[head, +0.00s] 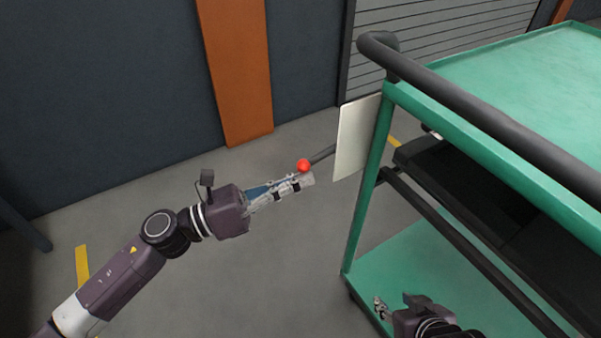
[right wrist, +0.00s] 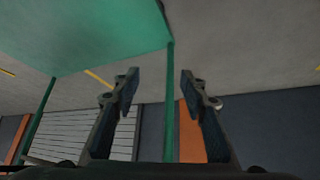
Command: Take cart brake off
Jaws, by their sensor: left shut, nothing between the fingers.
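The green cart (head: 368,190) stands at the right in the head view, with a dark push bar (head: 470,105) along its top. A dark brake lever (head: 322,154) with a red ball knob (head: 303,165) sticks out to the left beside a white plate (head: 356,138). My left gripper (head: 308,180) is shut and empty, its tips just below the knob; I cannot tell whether they touch it. My right gripper (head: 379,304) is low by the cart's lower shelf. In the right wrist view its fingers (right wrist: 160,84) are apart, with a green post (right wrist: 170,110) visible beyond them.
The cart's green lower shelf (head: 415,260) and a dark rail (head: 470,250) lie near my right arm. A dark wall (head: 100,90) with an orange column (head: 237,70) and a grey shutter (head: 440,35) stands behind.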

